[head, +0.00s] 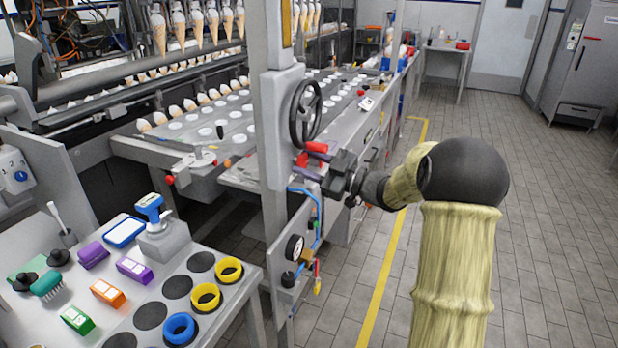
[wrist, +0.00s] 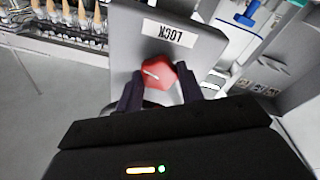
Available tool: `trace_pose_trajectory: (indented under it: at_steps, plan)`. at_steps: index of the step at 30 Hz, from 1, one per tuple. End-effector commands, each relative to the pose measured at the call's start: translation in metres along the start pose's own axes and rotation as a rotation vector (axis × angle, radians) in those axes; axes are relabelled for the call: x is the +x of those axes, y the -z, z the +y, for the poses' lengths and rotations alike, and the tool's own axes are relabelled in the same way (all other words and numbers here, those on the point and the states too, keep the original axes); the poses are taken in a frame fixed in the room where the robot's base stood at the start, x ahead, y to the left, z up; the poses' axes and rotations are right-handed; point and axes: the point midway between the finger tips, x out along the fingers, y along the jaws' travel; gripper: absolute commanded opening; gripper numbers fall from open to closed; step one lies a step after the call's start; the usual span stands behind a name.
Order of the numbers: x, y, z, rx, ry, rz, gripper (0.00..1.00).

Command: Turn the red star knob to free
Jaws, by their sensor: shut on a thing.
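The red star knob (wrist: 160,75) sits on a grey panel (wrist: 205,45) in the wrist view, with a white mark on its face. A label reading LOCK (wrist: 169,33), upside down in this view, is beside the knob on the panel. My gripper (wrist: 162,92) has its two dark fingers on either side of the knob and is shut on it. In the head view my gripper (head: 325,178) reaches the machine's post from the right. Red parts show there, but the knob is mostly hidden by the gripper. No label for free is readable.
A black handwheel (head: 306,112) is just above my gripper on the grey post (head: 272,150). Blue hoses and a gauge (head: 294,247) are below. A table with coloured blocks and rings (head: 206,297) stands at left. The tiled floor (head: 530,220) at right is clear.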

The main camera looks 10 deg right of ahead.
Motion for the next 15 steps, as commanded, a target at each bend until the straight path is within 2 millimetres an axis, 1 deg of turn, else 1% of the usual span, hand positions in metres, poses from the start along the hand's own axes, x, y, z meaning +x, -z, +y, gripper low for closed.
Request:
trace_pose_trajectory:
  at_steps: [1, 6, 15]
  plan:
    - [-0.0011, -0.0053, -0.0022, -0.044, 0.002, 0.004, 0.15]
    - [-0.001, -0.0045, -0.0016, -0.169, 0.013, 0.015, 0.15]
    - [-0.0007, -0.0017, -0.0001, -0.291, 0.025, 0.026, 0.15]
